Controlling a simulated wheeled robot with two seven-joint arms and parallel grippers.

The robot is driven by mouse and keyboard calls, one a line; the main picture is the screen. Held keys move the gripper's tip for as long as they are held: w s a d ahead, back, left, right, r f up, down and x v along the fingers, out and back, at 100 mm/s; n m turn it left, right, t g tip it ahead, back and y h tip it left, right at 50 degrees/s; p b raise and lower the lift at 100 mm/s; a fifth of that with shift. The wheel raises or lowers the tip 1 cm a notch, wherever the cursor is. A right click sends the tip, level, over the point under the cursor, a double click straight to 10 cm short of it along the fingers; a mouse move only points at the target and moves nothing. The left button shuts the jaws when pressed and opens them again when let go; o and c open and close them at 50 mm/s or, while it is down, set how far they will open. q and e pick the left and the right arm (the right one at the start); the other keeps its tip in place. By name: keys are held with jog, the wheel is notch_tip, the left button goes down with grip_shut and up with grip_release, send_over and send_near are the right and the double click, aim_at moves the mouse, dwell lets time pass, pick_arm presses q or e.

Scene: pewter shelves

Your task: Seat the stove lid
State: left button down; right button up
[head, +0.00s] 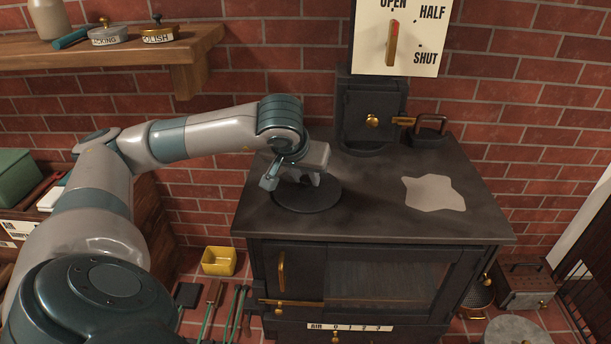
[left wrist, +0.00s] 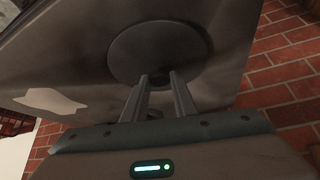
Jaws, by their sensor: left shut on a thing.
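The stove lid (head: 308,200) is a dark round disc at the left of the black stove top (head: 372,190). It also shows in the left wrist view (left wrist: 140,45), with a small dark knob (left wrist: 158,78) near its edge in the picture. My left gripper (head: 305,181) is over the lid, its fingers pointing down. In the left wrist view the two fingers (left wrist: 159,82) close on the knob. I cannot tell whether the lid lies flush or slightly raised, and any opening beneath it is hidden. My right gripper is not in view.
A pale irregular patch (head: 434,193) marks the right of the stove top. A dark flue box (head: 368,112) and a handled iron (head: 430,128) stand at the back. A damper plate (head: 397,40) hangs above. A wooden shelf (head: 120,52) is at upper left. The front stove top is clear.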

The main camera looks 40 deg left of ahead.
pick_arm(q)
jog(key=shift+r, duration=0.1)
jog(key=c, duration=1.4)
grip_release()
jog(key=shift+o, duration=0.2)
jog(key=shift+r+p, duration=1.9)
jog(key=shift+r, duration=1.55)
